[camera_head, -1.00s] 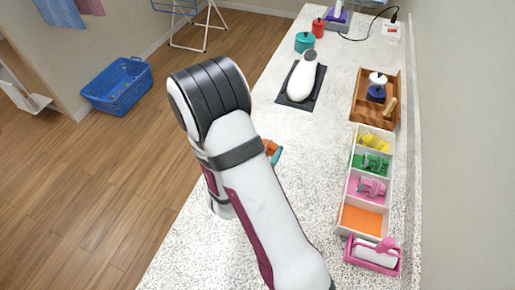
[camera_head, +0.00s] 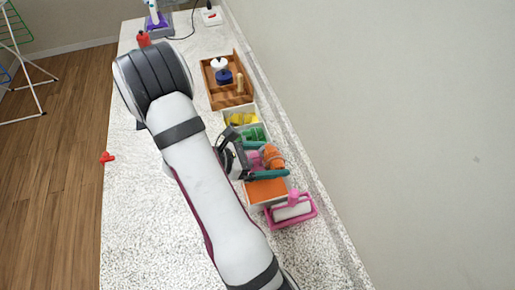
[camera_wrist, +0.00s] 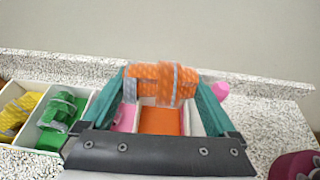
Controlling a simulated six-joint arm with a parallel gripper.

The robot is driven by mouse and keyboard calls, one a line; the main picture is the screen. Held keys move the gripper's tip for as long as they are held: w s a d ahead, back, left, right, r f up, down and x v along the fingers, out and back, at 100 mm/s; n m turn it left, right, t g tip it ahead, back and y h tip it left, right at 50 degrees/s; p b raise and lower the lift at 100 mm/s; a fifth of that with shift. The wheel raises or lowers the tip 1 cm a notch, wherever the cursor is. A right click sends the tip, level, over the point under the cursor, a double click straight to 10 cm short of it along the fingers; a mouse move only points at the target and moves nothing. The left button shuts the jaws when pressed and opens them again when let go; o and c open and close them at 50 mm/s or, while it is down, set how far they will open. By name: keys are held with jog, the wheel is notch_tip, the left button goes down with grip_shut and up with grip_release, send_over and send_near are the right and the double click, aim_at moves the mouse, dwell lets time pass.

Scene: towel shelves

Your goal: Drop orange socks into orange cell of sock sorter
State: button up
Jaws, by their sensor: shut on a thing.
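The orange socks (camera_wrist: 162,84), a bundle with a grey band, are held between the teal fingers of my gripper (camera_wrist: 163,85). They also show in the head view (camera_head: 271,157), above the sorter. The sock sorter (camera_head: 284,186) is a white box with a row of coloured cells. Its orange cell (camera_head: 267,191), at the near end, looks empty. In the wrist view the orange cell floor (camera_wrist: 160,121) shows below the socks. The socks are raised, apart from that floor. The pink cell (camera_wrist: 125,118) is partly hidden by my gripper.
Green socks (camera_wrist: 62,111) and yellow socks (camera_wrist: 17,112) lie in their cells. A pink lint roller in a pink holder (camera_head: 292,210) stands close to the sorter's near end. A wooden tray (camera_head: 228,101) stands beyond the far end. The wall is to the right.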

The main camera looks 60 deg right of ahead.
jog(key=shift+f, duration=1.95)
jog(key=o, duration=1)
jog(key=v, duration=1.6)
